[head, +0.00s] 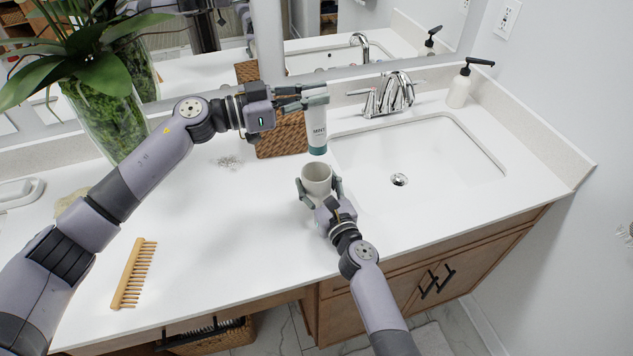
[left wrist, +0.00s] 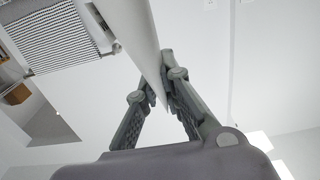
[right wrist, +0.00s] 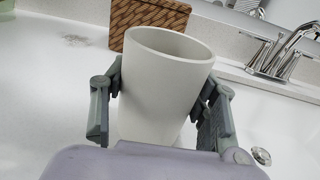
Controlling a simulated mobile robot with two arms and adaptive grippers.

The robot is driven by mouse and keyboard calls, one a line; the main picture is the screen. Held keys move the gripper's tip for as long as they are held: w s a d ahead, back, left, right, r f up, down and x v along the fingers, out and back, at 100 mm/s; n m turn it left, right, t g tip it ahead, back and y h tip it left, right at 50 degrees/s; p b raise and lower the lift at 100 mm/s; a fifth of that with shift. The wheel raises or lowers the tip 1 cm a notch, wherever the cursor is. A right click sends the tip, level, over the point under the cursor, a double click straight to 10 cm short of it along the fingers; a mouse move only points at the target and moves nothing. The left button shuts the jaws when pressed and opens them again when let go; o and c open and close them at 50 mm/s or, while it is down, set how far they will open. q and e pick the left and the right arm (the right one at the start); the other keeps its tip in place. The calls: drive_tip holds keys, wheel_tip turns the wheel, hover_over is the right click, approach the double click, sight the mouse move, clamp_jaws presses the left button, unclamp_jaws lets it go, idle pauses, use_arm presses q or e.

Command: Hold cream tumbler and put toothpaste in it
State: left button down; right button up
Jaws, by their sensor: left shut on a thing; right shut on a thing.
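The toothpaste (head: 317,122) is a white tube with a teal cap, held upright with the cap down. My left gripper (head: 304,97) is shut on its upper part. In the left wrist view the white tube (left wrist: 148,40) runs between the fingers (left wrist: 163,95). The cream tumbler (head: 317,176) stands open end up just below the cap, apart from it. My right gripper (head: 320,190) is shut around the tumbler from the front. In the right wrist view the tumbler (right wrist: 165,85) sits between both fingers (right wrist: 160,100), and its inside bottom is hidden.
A woven brown box (head: 281,138) stands behind the tumbler. The sink (head: 420,160) with its faucet (head: 390,95) is to the right, with a soap dispenser (head: 459,88) behind. A plant vase (head: 108,125) and wooden comb (head: 133,273) are left.

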sight(314, 132)
use_arm(q)
drive_tip(key=shift+f, duration=4.15)
drive_tip(key=c, duration=1.7)
unclamp_jaws()
drive_tip(key=v, duration=1.2)
use_arm(e)
drive_tip(key=o, duration=1.4)
